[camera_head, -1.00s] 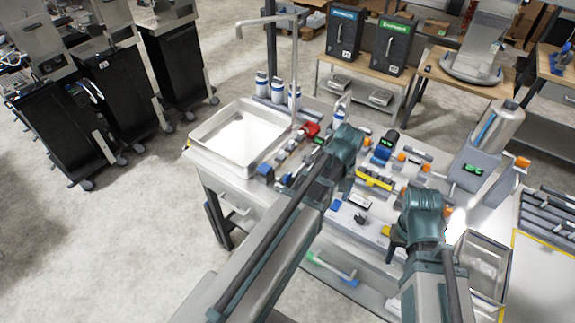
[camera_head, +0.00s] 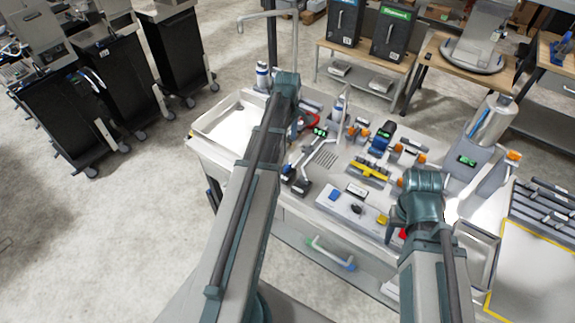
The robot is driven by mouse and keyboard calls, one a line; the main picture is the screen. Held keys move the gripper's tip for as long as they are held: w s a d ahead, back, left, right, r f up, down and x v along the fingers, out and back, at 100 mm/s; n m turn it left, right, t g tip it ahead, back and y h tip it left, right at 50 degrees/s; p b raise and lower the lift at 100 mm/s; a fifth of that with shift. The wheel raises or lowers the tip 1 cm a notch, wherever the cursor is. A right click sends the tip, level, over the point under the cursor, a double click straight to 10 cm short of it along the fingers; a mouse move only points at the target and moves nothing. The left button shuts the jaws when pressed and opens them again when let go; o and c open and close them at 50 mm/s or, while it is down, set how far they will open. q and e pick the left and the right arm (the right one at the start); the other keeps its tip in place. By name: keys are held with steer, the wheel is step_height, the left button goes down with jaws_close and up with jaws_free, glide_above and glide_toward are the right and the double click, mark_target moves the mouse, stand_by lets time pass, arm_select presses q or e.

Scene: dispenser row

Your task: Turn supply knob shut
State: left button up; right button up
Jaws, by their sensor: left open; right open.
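A red round handle (camera_head: 313,119) shows at the back of the bench, right of the sink and partly behind my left arm. I cannot tell whether it is the supply knob. Orange knobs (camera_head: 408,141) sit on small fittings along the bench. My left gripper (camera_head: 296,180) points down, open, with dark fingertips at the bench's front-left part, apart from the red handle. I see nothing between its fingers. My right gripper (camera_head: 394,231) is at the front right, mostly hidden behind its own wrist, near the front control panel. Its fingers show poorly.
A sink (camera_head: 207,125) fills the bench's left end. A front panel carries blue, black and yellow knobs (camera_head: 356,208). A tall silver cylinder (camera_head: 491,122) stands at the right.

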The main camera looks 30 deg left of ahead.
mark_target(288, 166)
arm_select(q)
step_height(288, 166, down, 13)
steer(key=b, duration=1.2)
steer(key=shift+r, duration=0.15)
jaws_close()
